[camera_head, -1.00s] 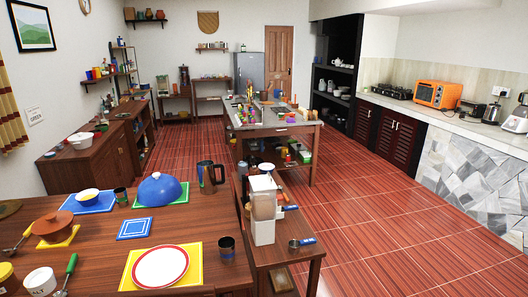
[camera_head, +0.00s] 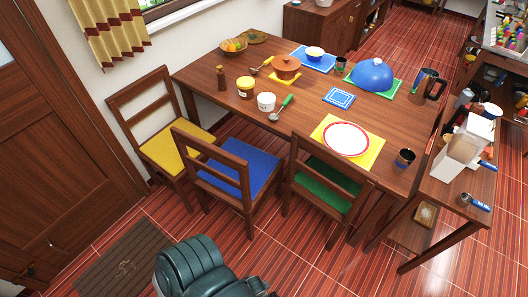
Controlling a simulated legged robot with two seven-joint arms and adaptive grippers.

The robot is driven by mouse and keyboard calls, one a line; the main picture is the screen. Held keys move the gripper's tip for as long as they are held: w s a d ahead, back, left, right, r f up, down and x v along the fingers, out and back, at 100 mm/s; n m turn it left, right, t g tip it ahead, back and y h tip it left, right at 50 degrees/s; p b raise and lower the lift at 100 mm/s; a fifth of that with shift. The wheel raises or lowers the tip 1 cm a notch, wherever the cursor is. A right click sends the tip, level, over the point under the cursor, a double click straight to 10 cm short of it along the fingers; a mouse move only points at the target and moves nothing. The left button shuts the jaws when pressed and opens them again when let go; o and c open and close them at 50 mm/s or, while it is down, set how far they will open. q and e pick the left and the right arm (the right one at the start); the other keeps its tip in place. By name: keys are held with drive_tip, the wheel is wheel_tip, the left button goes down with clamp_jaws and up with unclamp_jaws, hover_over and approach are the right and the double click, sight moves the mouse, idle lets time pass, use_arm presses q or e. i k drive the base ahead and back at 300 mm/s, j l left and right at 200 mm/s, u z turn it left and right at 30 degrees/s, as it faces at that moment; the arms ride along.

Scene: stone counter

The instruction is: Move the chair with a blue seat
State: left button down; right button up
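The chair with a blue seat (camera_head: 253,168) stands at the near side of the dining table (camera_head: 215,62), between two other wooden chairs. Its slatted wooden backrest (camera_head: 213,168) faces me, and its far seat edge is close to the table's near edge. A dark green, rounded part of my own body shows at the bottom of the view. Neither of my grippers is in view.
A yellow-seat chair (camera_head: 178,148) stands to the left and a green-seat chair (camera_head: 325,185) to the right, both close by. A doormat (camera_head: 125,268) lies before the wooden door (camera_head: 50,150). Red tiled floor (camera_head: 310,262) is clear in front of the chairs.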

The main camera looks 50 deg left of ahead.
sight(238, 171)
drive_tip(key=l+u, duration=0.15)
drive_tip(key=u, duration=1)
drive_tip(key=j+u, duration=0.15)
drive_tip(key=u, duration=0.7)
drive_tip(key=i+j, duration=0.1)
drive_tip(key=i, duration=0.2)
drive_tip(key=i+j, duration=0.1)
drive_tip(key=i, duration=0.2)
drive_tip(key=i+l+z, duration=0.2)
drive_tip(key=i+l, duration=0.05)
drive_tip(key=i, duration=0.05)
